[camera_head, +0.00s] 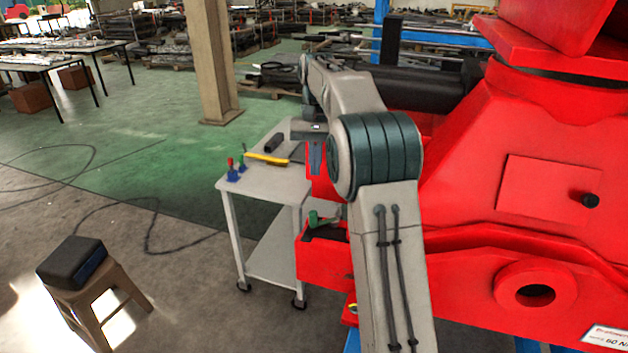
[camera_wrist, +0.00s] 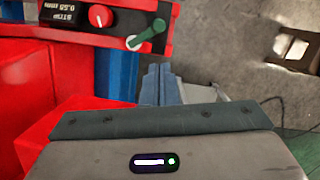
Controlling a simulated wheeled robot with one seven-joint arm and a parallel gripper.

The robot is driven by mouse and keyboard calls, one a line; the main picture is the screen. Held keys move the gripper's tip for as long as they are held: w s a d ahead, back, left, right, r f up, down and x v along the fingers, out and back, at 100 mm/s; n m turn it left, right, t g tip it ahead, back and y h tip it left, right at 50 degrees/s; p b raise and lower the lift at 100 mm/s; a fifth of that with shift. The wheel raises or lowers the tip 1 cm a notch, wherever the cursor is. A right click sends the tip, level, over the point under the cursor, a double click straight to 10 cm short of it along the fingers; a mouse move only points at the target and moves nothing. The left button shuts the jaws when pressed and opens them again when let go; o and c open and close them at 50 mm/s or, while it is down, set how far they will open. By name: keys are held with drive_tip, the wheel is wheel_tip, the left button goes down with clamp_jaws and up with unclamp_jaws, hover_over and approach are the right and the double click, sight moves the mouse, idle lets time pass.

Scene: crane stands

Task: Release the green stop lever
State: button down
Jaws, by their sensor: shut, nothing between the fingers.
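The green stop lever (camera_wrist: 150,33) sits on the right end of a red block at the top of the wrist view, beside a light round pivot. It slants up to the right. In the head view the green lever (camera_head: 316,218) shows on the red machine's near side, left of my arm. My gripper (camera_wrist: 158,72) is shut and empty, its fingertips apart from the lever and below it in the wrist view. In the head view my gripper (camera_head: 315,160) hangs pointing down above the lever. A black panel (camera_wrist: 62,12) marked STOP 0.55 mm with a red knob (camera_wrist: 101,16) lies left of the lever.
The large red machine (camera_head: 480,190) fills the right side. A white trolley (camera_head: 262,184) with a yellow-handled tool (camera_head: 266,158) and small coloured items stands left of my gripper. A cable lies across otherwise open floor.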

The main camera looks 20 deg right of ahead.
drive_tip(key=x, duration=0.9)
drive_tip(key=shift+f, duration=0.1)
drive_tip(key=shift+s+a, duration=0.15)
